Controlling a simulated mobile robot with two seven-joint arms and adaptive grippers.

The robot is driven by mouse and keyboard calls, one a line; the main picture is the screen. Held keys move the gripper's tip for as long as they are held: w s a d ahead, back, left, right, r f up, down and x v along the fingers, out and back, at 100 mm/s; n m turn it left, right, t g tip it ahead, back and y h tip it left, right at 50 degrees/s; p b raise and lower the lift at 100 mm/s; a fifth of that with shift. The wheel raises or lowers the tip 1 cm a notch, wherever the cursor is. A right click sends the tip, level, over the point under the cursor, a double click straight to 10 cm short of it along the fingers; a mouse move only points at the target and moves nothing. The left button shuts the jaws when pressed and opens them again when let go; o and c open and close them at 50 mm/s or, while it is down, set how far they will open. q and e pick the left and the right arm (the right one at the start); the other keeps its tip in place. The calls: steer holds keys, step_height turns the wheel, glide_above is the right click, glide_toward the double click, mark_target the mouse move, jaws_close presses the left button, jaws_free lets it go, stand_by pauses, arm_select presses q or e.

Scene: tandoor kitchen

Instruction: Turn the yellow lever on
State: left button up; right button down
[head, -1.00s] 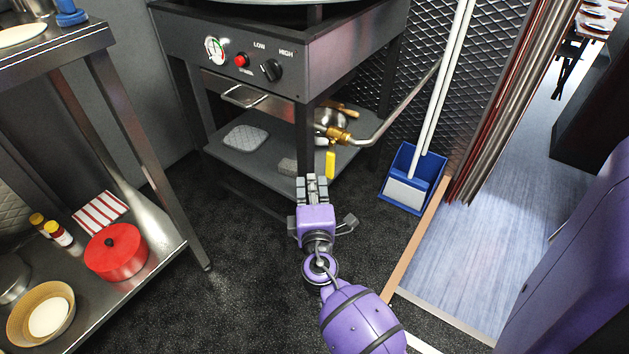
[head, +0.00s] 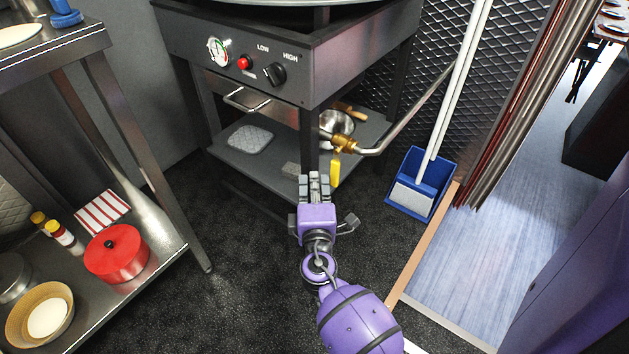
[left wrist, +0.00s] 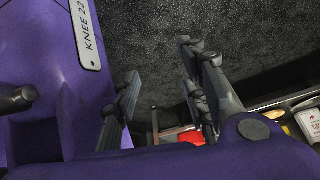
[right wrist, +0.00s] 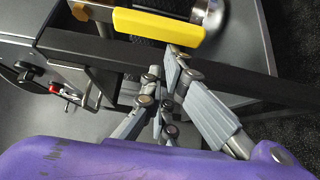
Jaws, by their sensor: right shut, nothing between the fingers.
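The yellow lever (head: 335,170) hangs down from a brass valve (head: 342,145) on a metal pipe at the front right corner of the tandoor stand. My right gripper (head: 314,177) is just left of the lever and nearer to me in the head view, its fingers together and empty. In the right wrist view the lever (right wrist: 158,25) lies across the top, beyond the fingertips (right wrist: 168,68), with a visible gap. My left gripper (left wrist: 160,68) shows only in the left wrist view, fingers apart with nothing between them.
The stand's corner leg (head: 310,140) rises right behind my right gripper. The bent pipe (head: 405,120) runs right of the valve. A blue dustpan (head: 422,180) stands further right. A steel shelf with a red pot (head: 117,254) is at left. The dark floor between is clear.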

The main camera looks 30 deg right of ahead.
mark_target(332, 179)
steer(key=s+n+g+p, duration=0.1)
steer(key=p, duration=0.4)
steer(key=s+d+n+g+p, duration=0.1)
steer(key=s+n+p, duration=0.1)
steer(key=p, duration=0.4)
steer(key=s+d+r+n+g+y+p, duration=0.1)
steer(key=g+p, duration=0.1)
steer(key=p, duration=0.4)
steer(key=shift+s+n, duration=0.3)
steer(key=shift+s, duration=0.05)
arm_select(q)
steer(key=w+r+t+p, duration=0.1)
steer(key=w+r+p, duration=0.2)
steer(key=r+p, duration=0.5)
steer(key=w+r+t+p, duration=0.1)
steer(key=w+r+p, duration=0.2)
steer(key=r, duration=2.1)
steer(key=p, duration=0.4)
steer(key=shift+w+t+p, duration=0.15)
steer(key=shift+t+p, duration=0.25)
arm_select(e)
steer(key=s+d+r+n+g+h, duration=0.1)
steer(key=s+r+n+g, duration=0.3)
steer(key=g, duration=0.4)
steer(key=shift+s+d+r+n, duration=0.4)
steer(key=shift+s+d+n, duration=0.1)
steer(key=shift+s+n, duration=0.5)
arm_select(q)
steer(key=shift+s+a+f, duration=0.1)
steer(key=shift+s, duration=0.1)
